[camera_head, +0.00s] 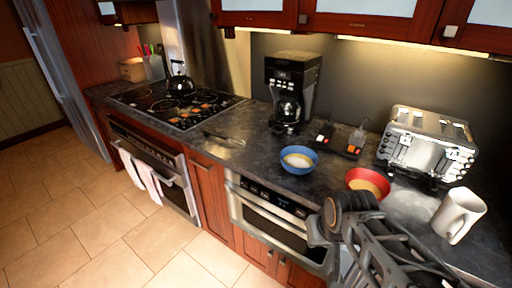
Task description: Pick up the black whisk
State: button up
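A dark, thin utensil that looks like the black whisk (225,140) lies flat on the grey counter, right of the stove and left of the coffee maker. Its fine details are too small to make out. My gripper (330,222) is at the lower right, in front of the counter's front edge and well apart from the whisk. Its fingers are dark and seen at an angle, so their opening is unclear. No whisk shows at the gripper. My arm hides part of the counter's right front.
A blue bowl (298,160) and a red bowl (368,182) stand on the counter (262,150). A coffee maker (291,90), a toaster (428,142) and a white mug (458,214) are also there. The tiled floor (95,215) is clear.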

aim_at(206, 132)
jog(key=u, duration=0.7)
jog(key=k, duration=1.05)
jog(key=u, duration=1.4)
jog(key=i, duration=2.05)
jog(key=z, duration=0.45)
jog(key=i, duration=1.6)
jog(key=z, duration=1.7)
jog(key=i, duration=0.95)
jog(key=z, duration=1.35)
jog(key=i, duration=0.25)
jog(key=z, duration=0.05)
